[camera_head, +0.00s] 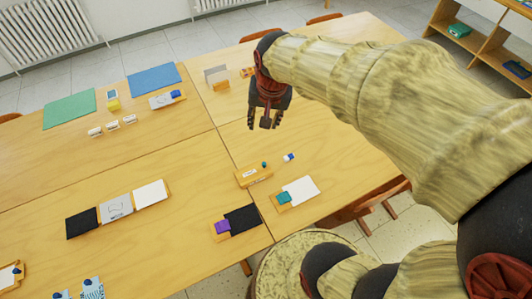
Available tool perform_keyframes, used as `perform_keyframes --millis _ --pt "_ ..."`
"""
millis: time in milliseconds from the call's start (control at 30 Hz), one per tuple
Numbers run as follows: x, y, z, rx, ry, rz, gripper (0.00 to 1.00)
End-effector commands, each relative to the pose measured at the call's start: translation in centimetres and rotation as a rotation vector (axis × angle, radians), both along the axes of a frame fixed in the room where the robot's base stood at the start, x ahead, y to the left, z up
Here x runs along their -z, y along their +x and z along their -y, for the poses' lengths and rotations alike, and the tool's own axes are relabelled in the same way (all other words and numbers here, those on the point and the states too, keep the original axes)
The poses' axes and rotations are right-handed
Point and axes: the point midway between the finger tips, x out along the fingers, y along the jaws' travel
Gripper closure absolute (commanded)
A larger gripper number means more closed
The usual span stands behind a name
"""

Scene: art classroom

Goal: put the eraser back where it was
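A small white block with a blue part (289,157), which looks like an eraser, lies on the wooden table to the right of a labelled wooden block (254,176). Small white pieces (112,125) that could also be erasers stand in a row at the left; they are too small to be sure. My gripper (265,122) hangs over the table, above and left of the white and blue block in the picture. Its fingers look spread apart, and I see nothing held between them.
A small green thing (264,164) is by the labelled block. Green (69,111) and blue (153,78) mats lie far left. The table's middle is clear.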

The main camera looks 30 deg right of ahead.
Motion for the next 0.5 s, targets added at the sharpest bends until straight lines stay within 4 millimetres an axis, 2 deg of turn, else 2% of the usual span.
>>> perform_keyframes --millis 33,100,200,300,400,500 --pt "-1.7 -2.0 -1.6 -0.088 -0.025 0.033 0.64" --pt "-3.3 -4.6 -3.2 -0.205 -0.06 0.065 0.64" --pt "-4.6 -8.1 -5.1 -0.355 -0.107 0.106 0.64" --pt "-5.1 -10.7 -6.3 -0.47 -0.146 0.138 0.64" --pt "-5.3 -12.4 -7.0 -0.544 -0.173 0.157 0.64" --pt "-5.3 -13.2 -7.2 -0.579 -0.186 0.167 0.64"
